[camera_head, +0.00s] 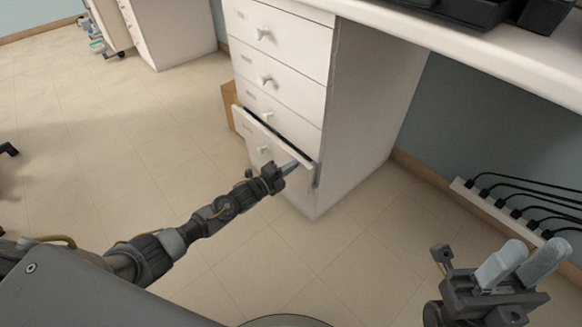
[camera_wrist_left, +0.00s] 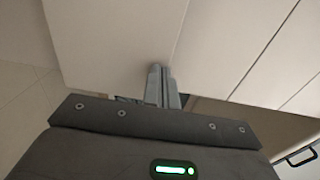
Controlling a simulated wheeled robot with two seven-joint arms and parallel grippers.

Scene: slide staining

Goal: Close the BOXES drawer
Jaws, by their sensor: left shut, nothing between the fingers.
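The lowest drawer in view (camera_head: 250,133) of the white cabinet stands slightly open, with a dark gap along its top edge; its label is too small to read, so I cannot tell whether it is BOXES. My left gripper (camera_head: 291,166) is shut and empty, its fingertips at the right part of this drawer's front. In the left wrist view the closed fingers (camera_wrist_left: 161,84) point at a white panel (camera_wrist_left: 110,40); whether they touch it is unclear. My right gripper (camera_head: 519,262) is open and empty at the lower right, away from the cabinet.
The drawers above (camera_head: 275,80) are shut. The white counter (camera_head: 470,45) with dark items extends right. A power strip (camera_head: 500,212) with several black plugs runs along the right wall. A cardboard box (camera_head: 229,103) stands behind the cabinet. Floor in front is clear.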

